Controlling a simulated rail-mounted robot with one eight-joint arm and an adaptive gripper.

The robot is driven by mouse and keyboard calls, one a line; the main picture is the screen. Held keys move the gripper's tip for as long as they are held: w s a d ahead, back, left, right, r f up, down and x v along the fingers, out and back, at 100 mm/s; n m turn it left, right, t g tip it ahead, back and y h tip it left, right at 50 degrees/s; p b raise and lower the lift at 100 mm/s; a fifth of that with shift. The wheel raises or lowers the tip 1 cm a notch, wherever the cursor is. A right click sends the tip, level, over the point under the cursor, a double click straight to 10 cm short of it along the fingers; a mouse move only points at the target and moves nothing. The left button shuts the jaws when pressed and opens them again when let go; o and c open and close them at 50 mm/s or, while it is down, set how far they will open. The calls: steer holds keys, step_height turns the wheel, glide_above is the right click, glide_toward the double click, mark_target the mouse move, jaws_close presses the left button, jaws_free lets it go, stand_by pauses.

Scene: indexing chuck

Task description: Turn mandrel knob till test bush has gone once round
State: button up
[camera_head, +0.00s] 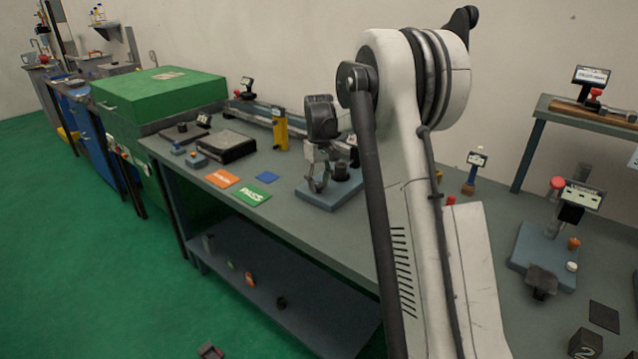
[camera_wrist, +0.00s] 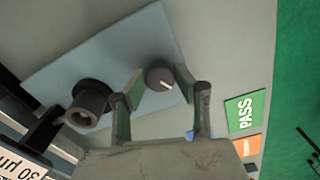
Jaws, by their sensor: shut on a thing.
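The mandrel knob (camera_wrist: 159,77) is a dark round knob with a white pointer line in the wrist view. My gripper (camera_wrist: 160,72) has one fingertip on each side of it and is shut on it. In the head view my gripper (camera_head: 318,180) is low over the blue base plate (camera_head: 325,202), and the knob is hidden there. The test bush (camera_wrist: 88,103), a dark hollow cylinder, stands on the same plate beside my gripper. It also shows in the head view (camera_head: 341,172), to the right of my fingers.
A display (camera_wrist: 22,165) reading 30 µm is cut off at the wrist view's lower left. A green PASS card (camera_head: 251,192), an orange card (camera_head: 222,178) and a small blue pad (camera_head: 267,177) lie left of the plate. A yellow upright piece (camera_head: 280,130) stands behind them.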

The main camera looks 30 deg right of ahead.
mark_target(319, 184)
steer(key=o, duration=1.2)
steer(key=shift+c, duration=0.2)
step_height(319, 184, up, 12)
